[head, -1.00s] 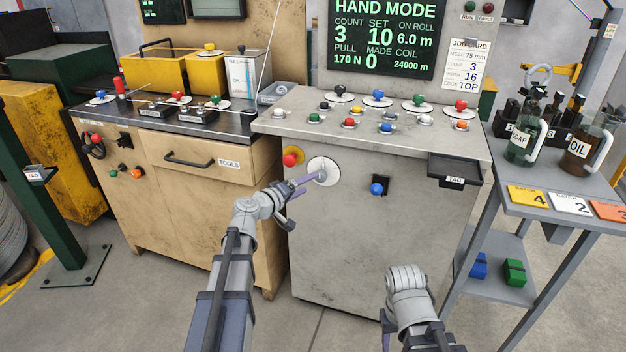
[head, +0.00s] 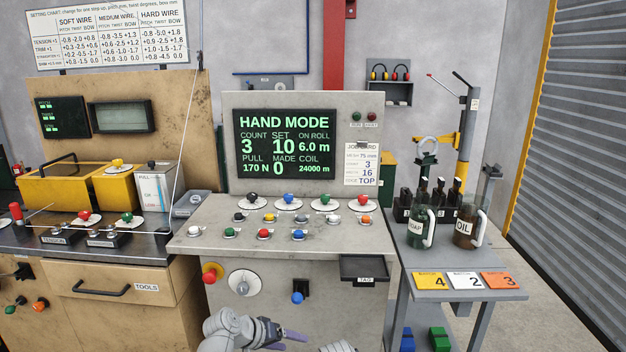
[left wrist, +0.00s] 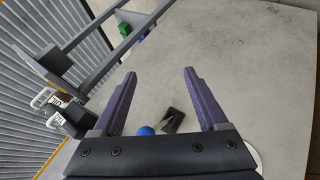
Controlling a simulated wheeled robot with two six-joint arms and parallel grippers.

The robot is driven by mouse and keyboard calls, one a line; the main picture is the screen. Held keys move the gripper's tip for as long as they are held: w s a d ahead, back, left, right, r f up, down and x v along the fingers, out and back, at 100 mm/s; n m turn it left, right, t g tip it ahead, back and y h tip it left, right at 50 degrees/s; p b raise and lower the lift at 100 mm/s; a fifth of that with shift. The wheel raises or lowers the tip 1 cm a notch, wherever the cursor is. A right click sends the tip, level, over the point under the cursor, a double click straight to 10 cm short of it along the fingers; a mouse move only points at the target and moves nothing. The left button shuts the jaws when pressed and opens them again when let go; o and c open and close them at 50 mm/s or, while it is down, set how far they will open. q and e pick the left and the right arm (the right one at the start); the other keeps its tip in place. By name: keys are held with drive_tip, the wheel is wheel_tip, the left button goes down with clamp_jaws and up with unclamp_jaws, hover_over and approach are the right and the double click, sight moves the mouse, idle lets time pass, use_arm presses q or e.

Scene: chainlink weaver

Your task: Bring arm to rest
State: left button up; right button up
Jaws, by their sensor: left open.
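My left arm comes in at the bottom of the head view, and its gripper (head: 283,336) is in front of the grey control cabinet (head: 335,275), low down. In the left wrist view the two purple fingers (left wrist: 158,95) are spread wide with nothing between them. The cabinet's front face fills much of that view, apart from the fingers. A blue knob (head: 297,298) on the cabinet front also shows in the left wrist view (left wrist: 145,131). Of my right arm only a grey rounded link shows at the bottom edge; its gripper is out of view.
A screen (head: 285,144) reads HAND MODE. A red button (head: 210,276) and round dial (head: 244,282) are on the cabinet front. A tag tray (head: 364,269) juts out at right. A side table (head: 455,290) holds soap and oil jugs.

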use_arm(q)
drive_tip(key=s+r+m+g+y+p, duration=0.2)
drive_tip(key=s+r+g+y+p, duration=0.1)
drive_tip(key=s, duration=0.5)
drive_tip(key=s+r+m+g+y+p, duration=0.2)
drive_tip(key=s+r+g+y+p, duration=0.1)
drive_tip(key=s+y+p, duration=0.2)
drive_tip(key=s+d+p, duration=0.1)
drive_tip(key=s+p, duration=0.1)
drive_tip(key=s, duration=0.2)
drive_tip(key=shift+s+r, duration=0.25)
drive_tip(key=shift+s, duration=0.05)
use_arm(e)
wheel_tip(320, 180, up, 13)
use_arm(q)
drive_tip(key=shift+c, duration=0.3)
